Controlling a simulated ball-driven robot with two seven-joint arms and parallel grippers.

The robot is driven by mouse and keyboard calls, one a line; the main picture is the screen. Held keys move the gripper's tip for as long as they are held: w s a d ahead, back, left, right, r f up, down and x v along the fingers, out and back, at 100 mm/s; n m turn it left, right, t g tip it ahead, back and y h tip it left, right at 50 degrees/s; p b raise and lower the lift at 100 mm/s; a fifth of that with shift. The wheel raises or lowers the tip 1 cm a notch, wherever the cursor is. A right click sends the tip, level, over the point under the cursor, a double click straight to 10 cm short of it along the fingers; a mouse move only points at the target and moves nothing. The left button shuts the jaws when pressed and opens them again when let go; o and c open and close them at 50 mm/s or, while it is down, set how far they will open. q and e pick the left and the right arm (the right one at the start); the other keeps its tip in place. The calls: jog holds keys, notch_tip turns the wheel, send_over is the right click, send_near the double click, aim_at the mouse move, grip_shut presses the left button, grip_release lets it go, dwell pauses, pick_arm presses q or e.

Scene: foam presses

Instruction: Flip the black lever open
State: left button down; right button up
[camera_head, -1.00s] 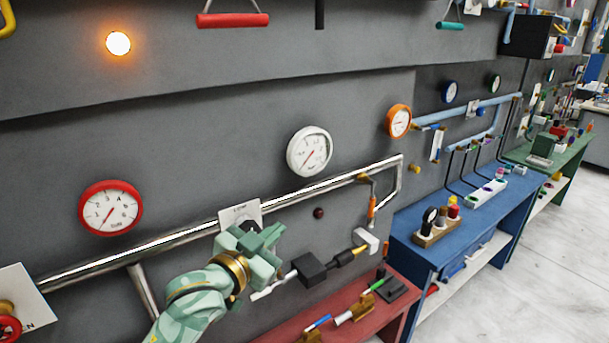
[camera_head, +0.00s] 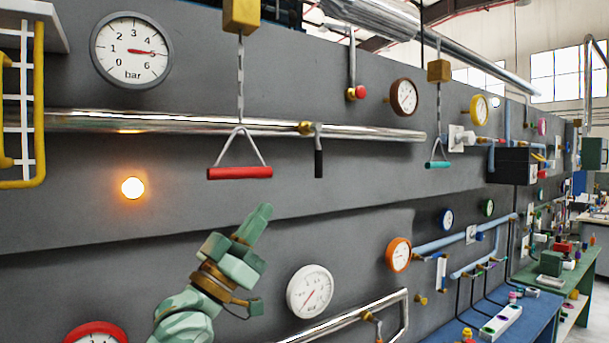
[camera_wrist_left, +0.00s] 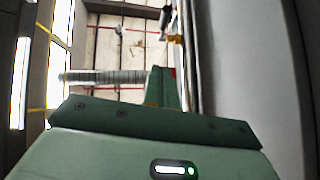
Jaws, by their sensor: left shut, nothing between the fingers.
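The black lever (camera_head: 318,163) hangs straight down on a short metal arm from a brass valve (camera_head: 305,128) on the upper steel pipe (camera_head: 220,124). My left gripper (camera_head: 262,213) is below and to the left of the lever, apart from it, with its fingers pointing up and to the right. It is shut and empty. In the left wrist view, its closed fingers (camera_wrist_left: 165,88) point up the wall. A small dark shape near the top of that view may be the lever, but I cannot tell. My right gripper is not in view.
A red pull handle (camera_head: 240,173) hangs on a chain left of the lever, above my gripper. A lit orange lamp (camera_head: 133,188) and a white gauge (camera_head: 310,291) are on the wall. The wall between gripper and lever looks clear.

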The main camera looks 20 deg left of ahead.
aim_at(316, 158)
pick_arm(q)
jog(key=w+d+f+p+x, duration=0.1)
jog(key=p+x, duration=0.4)
jog(key=x, duration=0.7)
jog(key=shift+w+f, duration=0.35)
jog(key=shift+w, duration=0.2)
jog(key=shift+s, duration=0.1)
